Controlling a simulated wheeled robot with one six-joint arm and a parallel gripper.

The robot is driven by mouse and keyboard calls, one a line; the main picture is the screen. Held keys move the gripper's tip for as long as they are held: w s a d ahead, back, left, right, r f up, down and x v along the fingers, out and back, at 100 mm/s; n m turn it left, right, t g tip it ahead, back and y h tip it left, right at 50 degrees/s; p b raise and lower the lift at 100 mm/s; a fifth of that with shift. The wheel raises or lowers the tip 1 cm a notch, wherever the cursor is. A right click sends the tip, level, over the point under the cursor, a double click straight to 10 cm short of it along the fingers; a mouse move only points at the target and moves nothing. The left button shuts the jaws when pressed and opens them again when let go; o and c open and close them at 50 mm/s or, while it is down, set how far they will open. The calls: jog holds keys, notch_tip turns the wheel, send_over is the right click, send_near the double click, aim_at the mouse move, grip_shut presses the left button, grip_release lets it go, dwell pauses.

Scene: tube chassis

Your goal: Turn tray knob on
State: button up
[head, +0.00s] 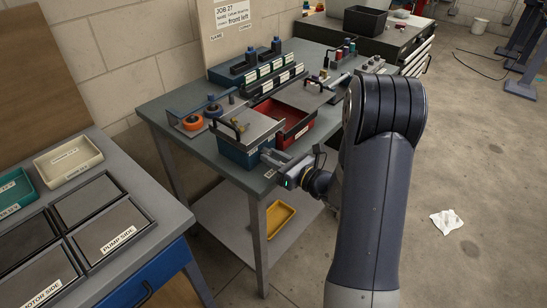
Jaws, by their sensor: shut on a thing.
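My gripper (272,160) is at the front edge of the grey-green table, beside the right front corner of a blue box (234,152) with a grey lid and dark handle. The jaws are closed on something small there. It is most likely the tray knob, but the fingers and my wrist hide it, so I cannot tell its position. A red open tray (291,136) stands directly behind the gripper. A grey panel with a dark handle (305,94) lies over the red tray's back part.
An orange round part (193,122) sits on a fixture at the table's left. Racks with labelled slots (275,78) stand at the back. A yellow tray (279,218) lies on the lower shelf. Another bench (150,238) is at left. Floor at right is mostly clear, with a white cloth (446,222).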

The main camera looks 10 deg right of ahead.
jog(key=m+p, duration=0.1)
jog(key=m, duration=0.2)
jog(key=shift+r+m, duration=0.1)
jog(key=shift+m, duration=0.3)
jog(key=m+p, duration=0.2)
jog(key=m, duration=0.2)
jog(key=shift+p, duration=0.35)
jog(key=m+p, duration=0.2)
jog(key=m, duration=0.2)
jog(key=shift+s+a+r+m, duration=0.1)
jog(key=shift+m, duration=0.3)
jog(key=shift+m+p, duration=0.9)
jog(key=shift+m, duration=0.6)
jog(key=o, duration=1)
